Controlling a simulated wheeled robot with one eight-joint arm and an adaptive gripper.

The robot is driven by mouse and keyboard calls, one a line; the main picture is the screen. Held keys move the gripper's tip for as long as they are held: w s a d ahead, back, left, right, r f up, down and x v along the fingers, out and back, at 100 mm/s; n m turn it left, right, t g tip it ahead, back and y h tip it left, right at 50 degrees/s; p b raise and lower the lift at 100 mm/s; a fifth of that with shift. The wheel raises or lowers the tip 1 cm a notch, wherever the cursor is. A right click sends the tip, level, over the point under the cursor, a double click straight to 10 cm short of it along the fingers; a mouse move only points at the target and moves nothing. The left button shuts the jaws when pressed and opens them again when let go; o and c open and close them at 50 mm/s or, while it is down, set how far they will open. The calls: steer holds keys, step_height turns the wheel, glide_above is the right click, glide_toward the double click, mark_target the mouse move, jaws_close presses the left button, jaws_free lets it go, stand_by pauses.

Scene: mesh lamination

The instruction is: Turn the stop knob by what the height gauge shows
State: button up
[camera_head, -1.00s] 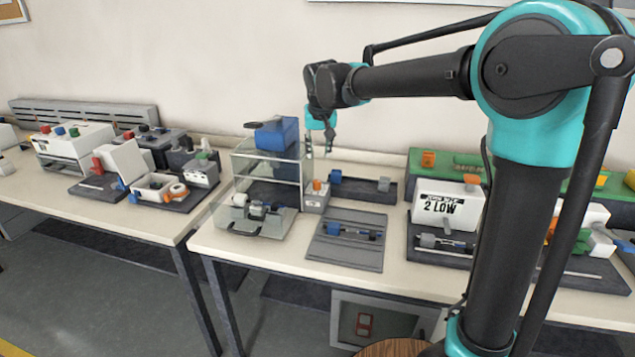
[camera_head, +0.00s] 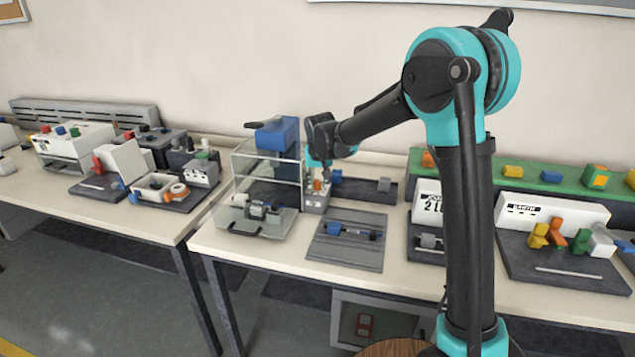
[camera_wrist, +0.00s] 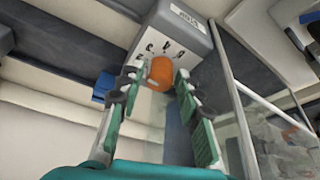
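The orange stop knob (camera_wrist: 160,73) sits on the front of a small grey-and-white box (camera_wrist: 188,25) with marks around the dial. The same box shows in the head view (camera_head: 316,200) beside the clear case. My gripper (camera_wrist: 160,82) is open, with one finger either side of the knob in the wrist view. In the head view my gripper (camera_head: 318,174) is low over that box and largely covers the knob. The height gauge is a white box (camera_head: 425,205) whose display is partly hidden by my arm; only "2 L" shows.
A clear case (camera_head: 267,170) with a blue block (camera_head: 277,134) on top stands left of the knob box. A dark tray (camera_head: 375,190) lies right of it, and a grey plate (camera_head: 345,250) in front. Another station with colored knobs (camera_head: 560,240) is at the right.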

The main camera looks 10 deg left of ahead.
jaws_close()
stand_by(0.3)
steer(key=shift+n, duration=0.3)
steer(key=n+y, duration=0.1)
steer(key=n, duration=0.1)
steer(key=n+y, duration=0.1)
steer(key=n, duration=0.2)
steer(key=shift+w+d+g, duration=0.2)
steer(key=shift+g, duration=0.2)
steer(key=n, duration=0.2)
steer(key=n+g+y, duration=0.1)
steer(key=n, duration=0.2)
steer(key=shift+w+g, duration=0.1)
steer(key=shift+g, duration=0.2)
steer(key=shift+n, duration=0.3)
jaws_free()
